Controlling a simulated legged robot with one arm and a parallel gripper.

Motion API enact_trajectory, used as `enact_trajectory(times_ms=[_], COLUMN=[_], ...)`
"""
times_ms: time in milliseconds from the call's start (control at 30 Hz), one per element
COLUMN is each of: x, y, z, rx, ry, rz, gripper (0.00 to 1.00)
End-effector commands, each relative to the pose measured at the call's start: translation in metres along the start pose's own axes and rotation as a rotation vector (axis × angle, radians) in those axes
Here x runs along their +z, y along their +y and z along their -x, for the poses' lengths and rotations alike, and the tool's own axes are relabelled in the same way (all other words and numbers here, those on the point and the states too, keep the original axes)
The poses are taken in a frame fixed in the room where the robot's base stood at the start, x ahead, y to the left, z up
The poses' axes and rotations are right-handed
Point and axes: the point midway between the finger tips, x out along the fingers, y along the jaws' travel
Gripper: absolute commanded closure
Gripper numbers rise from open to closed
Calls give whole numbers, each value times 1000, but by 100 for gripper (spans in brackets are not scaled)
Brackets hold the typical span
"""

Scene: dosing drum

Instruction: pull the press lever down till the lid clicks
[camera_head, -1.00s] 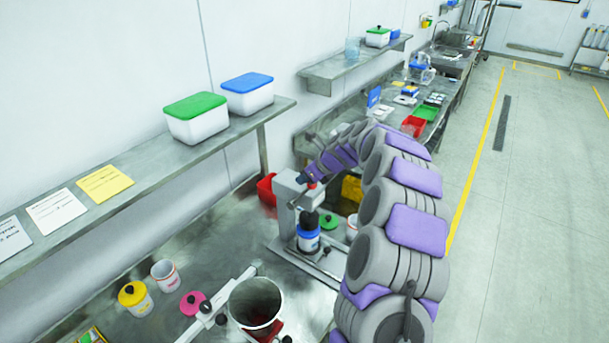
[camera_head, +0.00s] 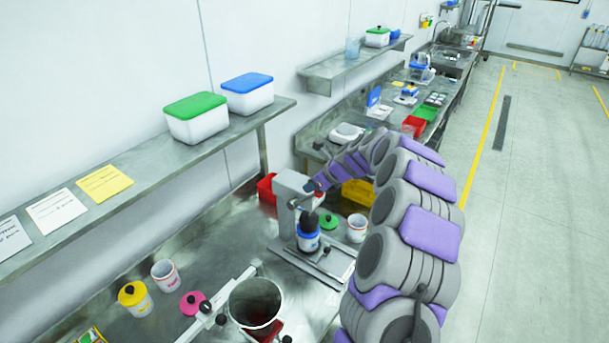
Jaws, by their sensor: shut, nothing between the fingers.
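The press (camera_head: 290,187) is a grey column on a metal base at the middle of the bench. Its lever (camera_head: 304,200) is a thin dark bar beside the press head. A white jar with a blue band (camera_head: 308,240) stands upright on the base under the press head, with a black part on top of it; I cannot tell if that is the lid or the press plunger. My gripper (camera_head: 319,188) is small and dark at the press head, beside the lever end, and shut with nothing in it. My arm covers the area right of it.
A red bin (camera_head: 267,189) and a yellow bin (camera_head: 357,192) stand behind. A large metal pot (camera_head: 256,303), a yellow-lidded jar (camera_head: 134,298) and a pink lid (camera_head: 193,303) are in front.

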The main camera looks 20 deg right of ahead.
Motion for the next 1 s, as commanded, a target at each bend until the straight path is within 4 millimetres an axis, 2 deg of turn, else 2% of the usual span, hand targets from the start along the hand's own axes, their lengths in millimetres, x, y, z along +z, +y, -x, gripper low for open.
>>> enact_trajectory(times_ms=[233, 667, 1000], x=[-14, -18, -37], y=[0, 1, 1], z=[-1, -2, -8], rx=[1, 2, 4], ry=[1, 1, 2], rz=[1, 0, -2], gripper=[100, 100, 100])
